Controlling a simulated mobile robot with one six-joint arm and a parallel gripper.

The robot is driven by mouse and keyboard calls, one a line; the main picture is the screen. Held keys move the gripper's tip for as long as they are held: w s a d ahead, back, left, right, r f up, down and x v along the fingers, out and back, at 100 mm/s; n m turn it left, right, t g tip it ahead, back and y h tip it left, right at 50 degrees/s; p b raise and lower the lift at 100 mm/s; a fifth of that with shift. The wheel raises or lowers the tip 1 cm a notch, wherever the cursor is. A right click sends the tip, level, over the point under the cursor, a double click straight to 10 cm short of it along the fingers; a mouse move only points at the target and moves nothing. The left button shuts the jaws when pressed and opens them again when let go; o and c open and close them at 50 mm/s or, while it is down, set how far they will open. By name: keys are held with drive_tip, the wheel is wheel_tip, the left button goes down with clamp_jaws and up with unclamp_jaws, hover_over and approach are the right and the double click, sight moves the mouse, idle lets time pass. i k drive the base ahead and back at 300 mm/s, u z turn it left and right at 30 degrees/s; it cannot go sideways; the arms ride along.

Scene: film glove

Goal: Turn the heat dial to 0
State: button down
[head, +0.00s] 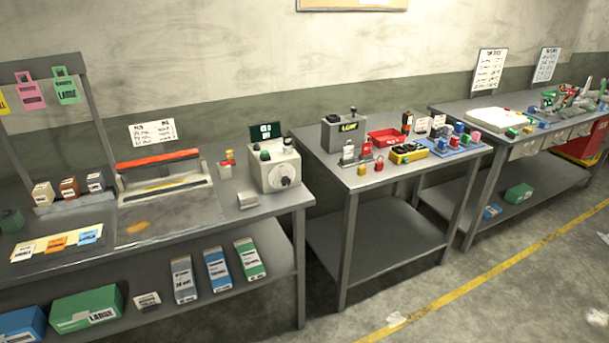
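The box stands near the right end of the left workbench. A dark display (265,132) with green characters rises behind the box, and knobs or buttons sit on its top. The dial's markings and setting are too small to read. To the left of the box is a sealer-like device (160,180) with an orange-red bar. My gripper is not in view.
A small grey block (248,200) lies on the bench just in front of the box. A red-and-yellow item (227,163) stands to its left. A second table (345,180) with a red tray (388,138) and padlocks is to the right. Floor in front of the tables is mostly clear.

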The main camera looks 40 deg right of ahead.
sight(285, 181)
drive_tip(key=z, duration=1)
drive_tip(key=k, duration=0.9)
drive_tip(key=i, duration=0.65)
drive_tip(key=z, duration=0.05)
